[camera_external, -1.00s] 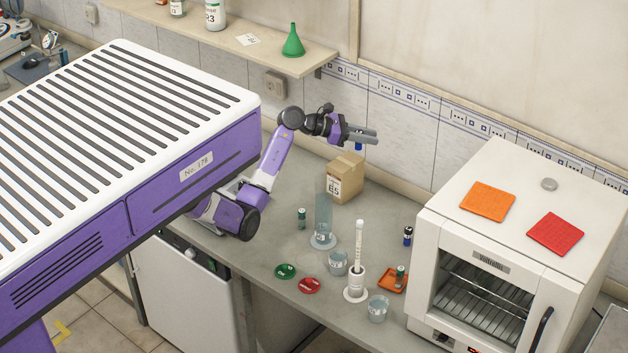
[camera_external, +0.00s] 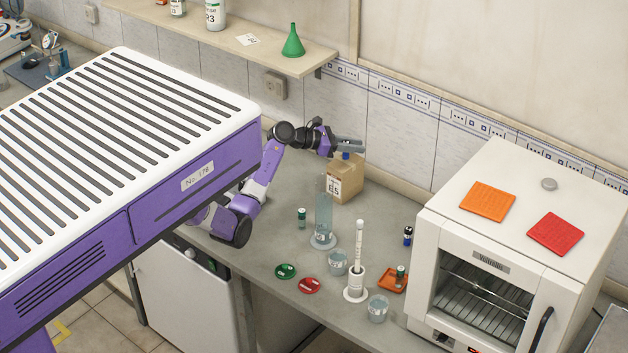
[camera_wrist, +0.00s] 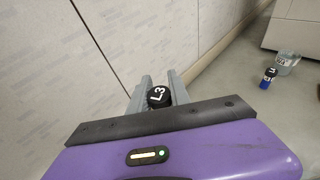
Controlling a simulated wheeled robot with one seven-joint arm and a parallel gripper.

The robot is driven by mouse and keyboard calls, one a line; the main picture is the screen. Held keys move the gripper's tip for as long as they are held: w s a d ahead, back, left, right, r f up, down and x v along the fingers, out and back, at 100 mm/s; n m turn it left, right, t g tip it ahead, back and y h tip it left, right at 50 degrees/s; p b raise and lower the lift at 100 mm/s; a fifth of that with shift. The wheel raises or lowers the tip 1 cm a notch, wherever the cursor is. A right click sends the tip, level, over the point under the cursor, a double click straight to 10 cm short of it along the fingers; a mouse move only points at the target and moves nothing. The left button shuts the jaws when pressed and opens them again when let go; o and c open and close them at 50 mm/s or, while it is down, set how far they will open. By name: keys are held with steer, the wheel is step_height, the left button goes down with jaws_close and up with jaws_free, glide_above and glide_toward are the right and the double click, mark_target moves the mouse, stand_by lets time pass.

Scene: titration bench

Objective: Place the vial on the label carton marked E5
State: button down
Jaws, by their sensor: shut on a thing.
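My gripper (camera_external: 349,146) is shut on a small vial. In the wrist view the vial's black cap marked L3 (camera_wrist: 158,96) sits between the grey fingers. In the external view a bit of the blue vial (camera_external: 346,156) shows just below the fingers. The brown label carton marked E5 (camera_external: 349,182) stands on the bench against the wall, right under my gripper. The vial is at the height of the carton's top; I cannot tell whether it touches. The carton is hidden in the wrist view.
A tall glass cylinder (camera_external: 324,205) stands in front of the carton. A green vial (camera_external: 302,218), beakers (camera_external: 338,263) and an orange tray (camera_external: 386,285) stand nearby. Another blue vial (camera_external: 408,236) stands beside the white oven (camera_external: 460,225). A shelf (camera_external: 260,52) hangs above.

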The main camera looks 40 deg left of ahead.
steer(key=shift+f, duration=0.4)
steer(key=shift+f, duration=0.1)
steer(key=c, duration=1.2)
jaws_free()
steer(key=shift+s+a, duration=0.15)
steer(key=shift+a, duration=0.05)
steer(key=v, duration=1.1)
steer(key=shift+s+r, duration=0.15)
steer(key=shift+r, duration=0.1)
steer(key=shift+a, duration=0.1)
